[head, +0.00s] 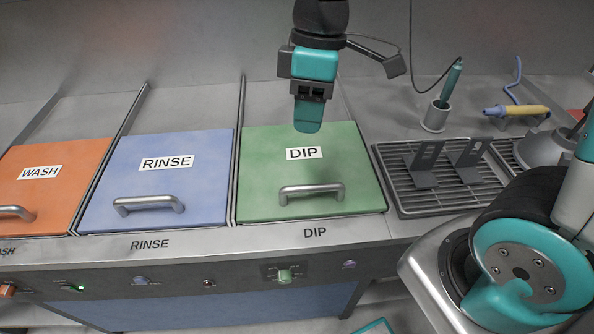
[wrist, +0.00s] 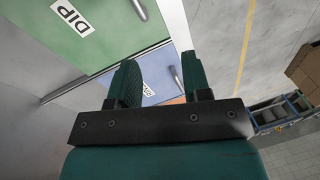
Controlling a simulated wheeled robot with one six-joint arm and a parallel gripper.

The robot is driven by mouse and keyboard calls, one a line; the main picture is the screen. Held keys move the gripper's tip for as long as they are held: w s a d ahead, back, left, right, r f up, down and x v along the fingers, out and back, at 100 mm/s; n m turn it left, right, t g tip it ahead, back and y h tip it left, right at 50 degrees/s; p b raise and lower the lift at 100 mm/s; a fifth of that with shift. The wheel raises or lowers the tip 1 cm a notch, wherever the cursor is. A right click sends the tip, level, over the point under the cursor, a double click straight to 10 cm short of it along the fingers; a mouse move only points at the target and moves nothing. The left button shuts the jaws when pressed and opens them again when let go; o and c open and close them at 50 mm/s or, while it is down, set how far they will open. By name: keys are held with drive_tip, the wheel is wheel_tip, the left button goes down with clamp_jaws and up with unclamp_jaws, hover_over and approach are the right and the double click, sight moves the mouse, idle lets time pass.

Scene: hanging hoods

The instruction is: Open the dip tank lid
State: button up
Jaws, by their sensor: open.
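The dip tank lid (head: 262,180) is a green square panel with a white DIP label. It lies flat and shut in the counter in the head view. Its grey bar handle (head: 312,190) is near the front edge. My gripper (head: 308,122) hangs in front of the lid's back part in the head view, apart from the handle; its height above the lid is hard to tell. In the wrist view the two teal fingers (wrist: 162,82) are spread with nothing between them. The green lid (wrist: 105,30) shows at upper left there, with part of its handle (wrist: 138,9).
The blue rinse lid (head: 190,180) and orange wash lid (head: 60,195) lie shut to the left. A drain rack (head: 410,200) with two dark stands is to the right. A cup (head: 435,118) with a teal tool stands behind it. Knobs line the front panel.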

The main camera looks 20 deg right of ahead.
sight(305, 186)
drive_tip(key=w+d+f+n+h, duration=0.1)
drive_tip(key=w+d+f+n, duration=0.1)
drive_tip(key=w, duration=0.3)
drive_tip(key=shift+g, duration=0.4)
drive_tip(key=s+f, duration=0.1)
drive_tip(key=f, duration=0.4)
drive_tip(key=s+a+f+p, duration=0.1)
drive_tip(key=f, duration=0.5)
drive_tip(key=s+f, duration=0.1)
drive_tip(key=f, duration=0.4)
drive_tip(key=shift+s+a+f+p, duration=0.25)
drive_tip(key=shift+s+p, duration=0.05)
drive_tip(key=shift+p, duration=0.05)
drive_tip(key=shift+c, duration=0.3)
clamp_jaws()
